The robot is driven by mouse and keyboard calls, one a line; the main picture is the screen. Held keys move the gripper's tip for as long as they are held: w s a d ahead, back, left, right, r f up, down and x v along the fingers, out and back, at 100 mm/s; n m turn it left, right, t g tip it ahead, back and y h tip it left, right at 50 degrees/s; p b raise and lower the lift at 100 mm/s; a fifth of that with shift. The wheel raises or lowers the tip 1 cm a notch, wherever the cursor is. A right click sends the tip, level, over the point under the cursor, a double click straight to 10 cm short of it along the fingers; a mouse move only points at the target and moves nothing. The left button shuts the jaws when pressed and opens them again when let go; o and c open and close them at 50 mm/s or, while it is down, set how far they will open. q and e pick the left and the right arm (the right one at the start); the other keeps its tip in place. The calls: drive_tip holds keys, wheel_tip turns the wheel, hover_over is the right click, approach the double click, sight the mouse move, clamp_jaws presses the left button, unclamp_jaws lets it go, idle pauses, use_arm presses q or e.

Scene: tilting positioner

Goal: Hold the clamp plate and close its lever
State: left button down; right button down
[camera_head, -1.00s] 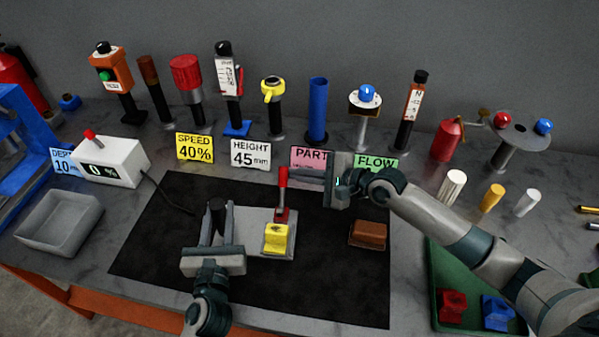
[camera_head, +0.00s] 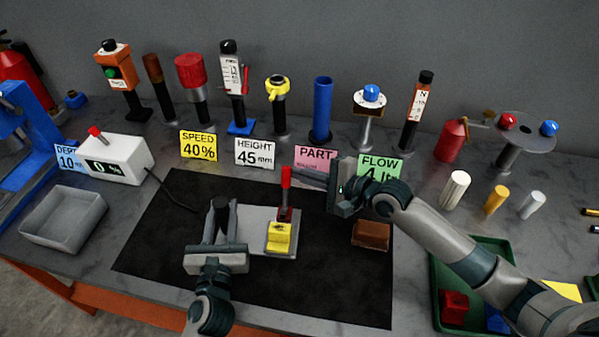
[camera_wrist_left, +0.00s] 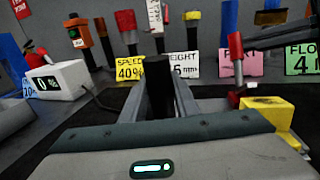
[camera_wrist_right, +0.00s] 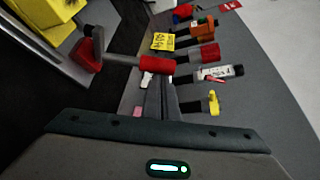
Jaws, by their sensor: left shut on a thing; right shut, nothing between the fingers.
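The grey clamp plate (camera_head: 256,219) lies on the black mat and carries a yellow block (camera_head: 279,238), a red lever (camera_head: 286,182) and a black upright handle (camera_head: 220,204). My left gripper (camera_head: 221,224) is shut on the black handle, which also shows between its fingers in the left wrist view (camera_wrist_left: 158,88). The red lever stands upright behind the yellow block. My right gripper (camera_head: 312,178) is shut and empty, just right of the lever. In the right wrist view the lever (camera_wrist_right: 150,63) lies close to the fingertips; contact cannot be told.
A brown block (camera_head: 371,235) sits on the mat (camera_head: 320,292) below my right gripper. Sign cards, including the pink one (camera_head: 316,158), stand behind. A white display box (camera_head: 118,160) and grey bin (camera_head: 64,220) are left; a green tray (camera_head: 441,270) is right.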

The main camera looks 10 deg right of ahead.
drive_tip(key=shift+s+a+r+n+t, duration=0.25)
drive_tip(key=shift+s+r+n, duration=0.2)
drive_tip(key=shift+s, duration=0.2)
drive_tip(key=shift+s+a+r+n+t, duration=0.2)
drive_tip(key=shift+s+r+n+t, duration=0.1)
drive_tip(key=shift+s+n, duration=0.25)
drive_tip(key=shift+s, duration=0.15)
approach(290, 174)
drive_tip(key=w+d+f, duration=0.1)
drive_tip(key=d, duration=0.2)
drive_tip(key=shift+w+d+f, duration=0.2)
drive_tip(key=shift+d+f, duration=0.05)
idle(0.4)
